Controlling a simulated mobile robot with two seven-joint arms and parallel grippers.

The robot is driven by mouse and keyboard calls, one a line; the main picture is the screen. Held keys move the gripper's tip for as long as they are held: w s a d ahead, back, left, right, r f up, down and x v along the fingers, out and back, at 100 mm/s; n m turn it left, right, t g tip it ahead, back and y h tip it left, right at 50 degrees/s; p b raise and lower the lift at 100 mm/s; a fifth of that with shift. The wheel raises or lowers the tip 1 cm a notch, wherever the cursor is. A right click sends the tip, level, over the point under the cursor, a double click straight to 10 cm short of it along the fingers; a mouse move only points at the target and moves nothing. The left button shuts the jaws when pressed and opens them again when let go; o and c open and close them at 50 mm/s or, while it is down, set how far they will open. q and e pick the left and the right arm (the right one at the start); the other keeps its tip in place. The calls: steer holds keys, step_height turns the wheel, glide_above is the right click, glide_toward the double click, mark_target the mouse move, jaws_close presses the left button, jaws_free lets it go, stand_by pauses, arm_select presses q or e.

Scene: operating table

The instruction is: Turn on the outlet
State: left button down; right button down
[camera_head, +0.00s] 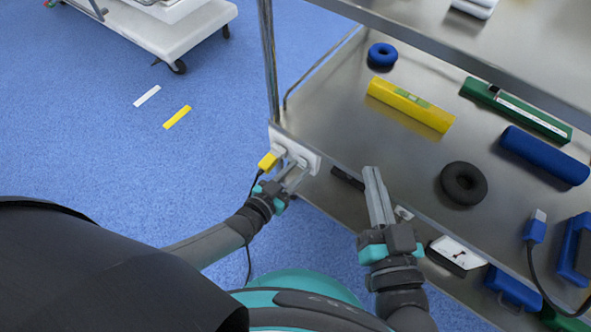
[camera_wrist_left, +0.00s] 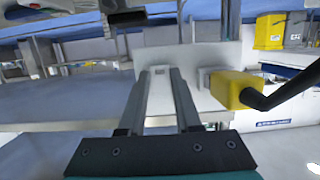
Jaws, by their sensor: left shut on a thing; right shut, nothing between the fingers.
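The white outlet (camera_head: 312,162) is fixed at the near left corner of the steel cart. A yellow plug (camera_head: 268,161) with a black cord sits in its left part. My left gripper (camera_head: 294,167) is at the outlet's face, just right of the plug. In the left wrist view the fingers (camera_wrist_left: 161,72) reach the white outlet panel (camera_wrist_left: 215,52) and close around a small pale part, apparently its switch. The yellow plug (camera_wrist_left: 232,88) is right of the fingers there. The switch's position cannot be made out. My right gripper (camera_head: 372,170) is shut and empty at the cart's front edge.
A lower shelf holds more items.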

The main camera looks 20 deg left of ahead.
arm_select(q)
steer(key=shift+f+t, duration=0.2)
steer(key=shift+t, duration=0.3)
arm_select(e)
steer(key=shift+s+f, duration=0.1)
steer(key=shift+f, duration=0.05)
arm_select(q)
steer(key=c, duration=0.6)
jaws_free()
steer(key=shift+p+v, duration=0.65)
steer(key=shift+v, duration=0.85)
steer(key=p+v, duration=0.3)
steer(key=v, duration=0.9)
steer(key=shift+a, duration=0.25)
arm_select(e)
steer(key=d+f+g+h, duration=0.3)
steer(key=d+g, duration=0.3)
steer(key=g, duration=0.2)
steer(key=shift+s+d+f+n+h, duration=0.2)
steer(key=shift+s+d+n+h, duration=0.15)
steer(key=shift+s+n+h, duration=0.05)
